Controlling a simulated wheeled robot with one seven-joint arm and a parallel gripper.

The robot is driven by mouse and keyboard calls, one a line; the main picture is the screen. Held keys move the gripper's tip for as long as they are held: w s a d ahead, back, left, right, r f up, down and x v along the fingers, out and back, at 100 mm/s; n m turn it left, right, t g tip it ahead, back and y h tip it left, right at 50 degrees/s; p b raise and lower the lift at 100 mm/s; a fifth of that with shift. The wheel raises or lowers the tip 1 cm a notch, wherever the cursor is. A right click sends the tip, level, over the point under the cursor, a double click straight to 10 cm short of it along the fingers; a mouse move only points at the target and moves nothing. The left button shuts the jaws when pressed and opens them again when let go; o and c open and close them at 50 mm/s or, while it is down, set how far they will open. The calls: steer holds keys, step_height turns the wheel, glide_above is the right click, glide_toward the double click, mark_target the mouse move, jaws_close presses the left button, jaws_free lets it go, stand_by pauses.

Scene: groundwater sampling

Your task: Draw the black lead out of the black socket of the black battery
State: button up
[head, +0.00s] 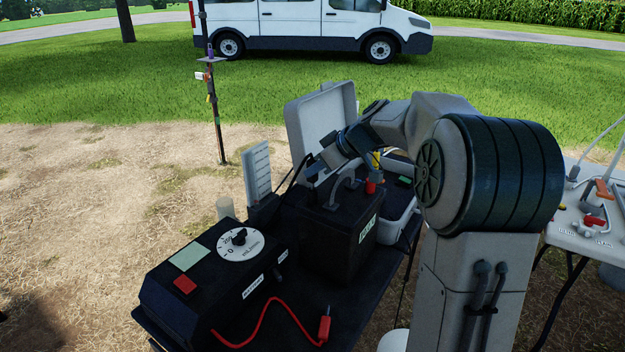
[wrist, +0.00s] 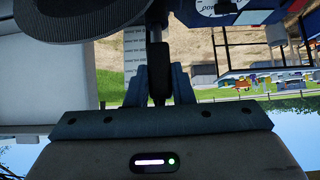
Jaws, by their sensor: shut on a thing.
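The black battery (head: 325,240) stands on the dark table, with a grey handle (head: 345,190) and a pale label on its side. My gripper (head: 318,168) is above the battery's far left part. In the wrist view my gripper (wrist: 158,88) is shut on the black plug (wrist: 158,72) of the black lead, which stands between the two fingers. A dark cable (head: 291,184) curves down left of the gripper in the head view. The black socket is hidden, and I cannot tell whether the plug still sits in it.
A black control box (head: 215,275) with a white dial (head: 240,244) sits front left. A red lead (head: 262,322) lies before it, its red plug (head: 324,328) at the table's front. A raised pale case lid (head: 310,120) stands behind. A white-topped table (head: 590,225) is at right.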

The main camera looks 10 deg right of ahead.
steer(key=shift+r+p, duration=0.85)
steer(key=shift+r, duration=1)
